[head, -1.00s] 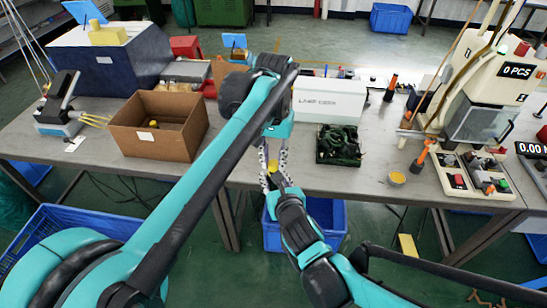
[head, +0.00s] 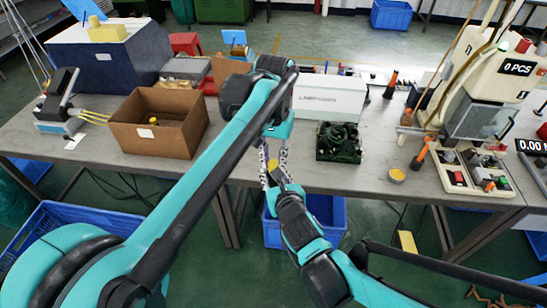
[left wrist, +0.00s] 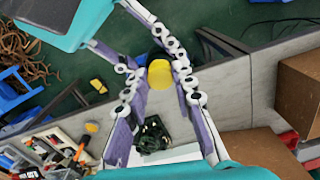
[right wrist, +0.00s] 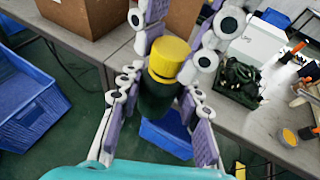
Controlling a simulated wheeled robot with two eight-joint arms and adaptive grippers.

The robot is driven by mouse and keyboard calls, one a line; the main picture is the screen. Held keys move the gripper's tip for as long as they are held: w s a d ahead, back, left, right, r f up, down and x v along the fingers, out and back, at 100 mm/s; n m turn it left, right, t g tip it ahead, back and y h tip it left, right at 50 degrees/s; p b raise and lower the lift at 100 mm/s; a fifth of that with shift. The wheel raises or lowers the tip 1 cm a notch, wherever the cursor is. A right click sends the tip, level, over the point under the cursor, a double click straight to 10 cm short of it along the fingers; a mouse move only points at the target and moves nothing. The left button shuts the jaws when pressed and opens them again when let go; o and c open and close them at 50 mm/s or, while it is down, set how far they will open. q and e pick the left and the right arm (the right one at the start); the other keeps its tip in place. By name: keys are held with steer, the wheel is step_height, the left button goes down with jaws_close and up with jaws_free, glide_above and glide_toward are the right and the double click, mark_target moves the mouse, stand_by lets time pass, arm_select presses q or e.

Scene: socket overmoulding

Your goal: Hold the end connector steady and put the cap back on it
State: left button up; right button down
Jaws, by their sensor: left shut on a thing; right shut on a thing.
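The end connector (right wrist: 155,98) is a dark body standing between the fingers of my right gripper (right wrist: 158,90), which is shut on it. The yellow cap (right wrist: 170,58) is at the connector's top end, in line with it and apparently touching. I cannot tell how far it is seated. My left gripper (left wrist: 158,78) is shut on the yellow cap, which also shows in the left wrist view (left wrist: 159,74). In the head view my left gripper (head: 272,168) meets my right gripper (head: 284,190) just off the table's front edge. The fingers mostly hide the parts there.
The grey table (head: 230,165) lies behind the grippers. On it are a cardboard box (head: 185,140) with a small yellow piece (head: 153,121) inside, a white box (head: 330,97), a dark tray of coiled parts (head: 339,142) and a machine (head: 490,90). A blue crate (head: 335,232) stands below.

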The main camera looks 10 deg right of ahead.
arm_select(q)
steer(key=m, duration=0.4)
steer(key=shift+m, duration=0.4)
steer(key=m, duration=0.4)
steer(key=shift+m, duration=0.3)
steer(key=m, duration=0.7)
steer(key=shift+w, duration=0.1)
steer(key=m, duration=0.6)
steer(key=shift+m, duration=0.4)
steer(key=m, duration=0.4)
steer(key=shift+m, duration=0.4)
steer(key=m, duration=0.4)
steer(key=shift+w, duration=0.1)
steer(key=o, duration=0.7)
